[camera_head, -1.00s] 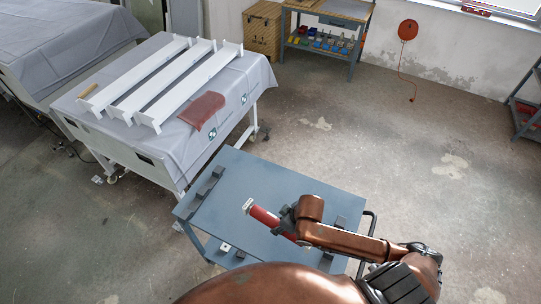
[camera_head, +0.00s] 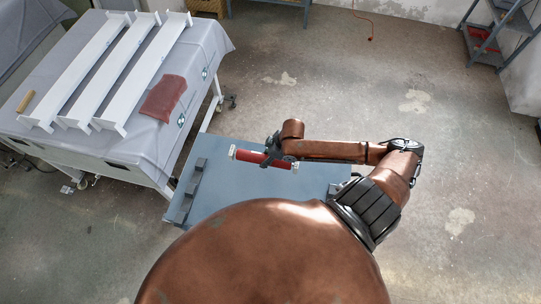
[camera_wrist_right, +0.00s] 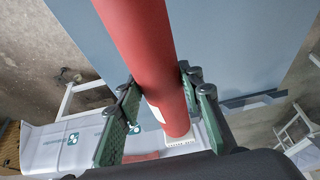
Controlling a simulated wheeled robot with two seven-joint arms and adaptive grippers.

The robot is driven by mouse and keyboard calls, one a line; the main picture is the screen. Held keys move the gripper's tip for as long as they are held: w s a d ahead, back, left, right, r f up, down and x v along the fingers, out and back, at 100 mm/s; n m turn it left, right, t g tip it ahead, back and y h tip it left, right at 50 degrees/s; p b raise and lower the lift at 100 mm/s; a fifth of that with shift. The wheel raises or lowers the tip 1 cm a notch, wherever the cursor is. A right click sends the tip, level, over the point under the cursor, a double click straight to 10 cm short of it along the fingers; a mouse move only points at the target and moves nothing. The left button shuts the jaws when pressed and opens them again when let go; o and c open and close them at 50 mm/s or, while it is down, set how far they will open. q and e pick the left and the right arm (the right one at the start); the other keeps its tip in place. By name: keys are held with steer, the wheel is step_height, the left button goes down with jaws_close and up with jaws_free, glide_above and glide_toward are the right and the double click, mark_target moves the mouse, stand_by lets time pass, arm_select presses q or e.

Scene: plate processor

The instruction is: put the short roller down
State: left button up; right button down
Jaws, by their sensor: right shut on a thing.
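The short roller (camera_head: 256,157) is red with pale ends. In the head view it is held above the blue-grey cart top (camera_head: 232,190). My right gripper (camera_head: 273,153) is shut on the roller, near its right half. In the right wrist view the roller (camera_wrist_right: 140,40) runs between the green fingers of my right gripper (camera_wrist_right: 160,108), with a finger on each side. A dark bracket strip (camera_head: 190,190) stands on the left part of the cart top. My round body hides the near part of the cart. My left gripper is not in view.
A cloth-covered table (camera_head: 165,50) stands at the upper left. It bears several white beams (camera_head: 95,75), a red cloth (camera_head: 163,97) and a small tan stick (camera_head: 26,101). A shelf rack (camera_head: 492,35) stands at the upper right. The floor on the right is clear.

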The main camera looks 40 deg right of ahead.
steer(key=d+f, duration=0.1)
steer(key=w+d+f, duration=0.1)
steer(key=f, duration=0.1)
steer(key=w+d+f, duration=0.1)
steer(key=d, duration=0.1)
steer(key=shift+w+f+p, duration=0.2)
steer(key=shift+f+p, duration=0.15)
steer(key=shift+w+d+f, duration=0.2)
steer(key=shift+d+f, duration=0.1)
steer(key=shift+f, duration=0.25)
step_height(320, 180, down, 3)
steer(key=shift+d+f, duration=0.1)
steer(key=shift+d, duration=0.05)
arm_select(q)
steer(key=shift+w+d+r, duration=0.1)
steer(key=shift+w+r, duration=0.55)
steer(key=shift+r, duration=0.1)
arm_select(e)
steer(key=shift+f, duration=0.15)
steer(key=c, duration=1.3)
jaws_free()
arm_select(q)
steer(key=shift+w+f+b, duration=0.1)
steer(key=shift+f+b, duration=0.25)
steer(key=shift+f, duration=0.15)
arm_select(e)
steer(key=v, duration=1.2)
